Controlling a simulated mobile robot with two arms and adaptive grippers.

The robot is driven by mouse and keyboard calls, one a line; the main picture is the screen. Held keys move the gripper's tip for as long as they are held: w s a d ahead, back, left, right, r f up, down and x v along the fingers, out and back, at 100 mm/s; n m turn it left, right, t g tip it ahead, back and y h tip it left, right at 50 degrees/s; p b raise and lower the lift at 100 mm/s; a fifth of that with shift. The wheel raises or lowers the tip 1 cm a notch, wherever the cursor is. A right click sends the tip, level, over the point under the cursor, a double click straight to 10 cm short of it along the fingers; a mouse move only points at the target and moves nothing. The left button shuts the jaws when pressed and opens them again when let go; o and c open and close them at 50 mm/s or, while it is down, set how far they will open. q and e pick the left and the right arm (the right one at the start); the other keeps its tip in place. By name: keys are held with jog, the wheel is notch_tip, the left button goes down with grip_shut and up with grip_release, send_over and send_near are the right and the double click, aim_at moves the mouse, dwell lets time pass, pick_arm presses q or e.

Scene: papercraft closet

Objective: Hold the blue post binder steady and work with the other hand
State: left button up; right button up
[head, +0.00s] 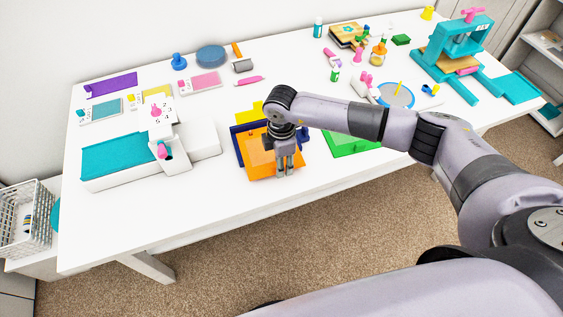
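The blue post binder (237,148) lies on the white table near its front edge. Its dark blue edge shows along the left and at the right, around an orange panel (255,163) that covers most of it. My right gripper (285,173) points down over the right part of the orange panel. Its two fingertips are close together, and I cannot tell whether they touch the panel or hold anything. The gripper and forearm hide part of the binder. My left gripper is not in view.
A white machine with a teal bed (120,155) stands to the left. A green sheet (352,143) lies right of the binder, partly behind my arm. A teal press (460,55) stands at the far right. The table (210,205) is clear in front.

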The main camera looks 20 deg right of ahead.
notch_tip(320, 180, up, 11)
jog(key=shift+r, duration=0.2)
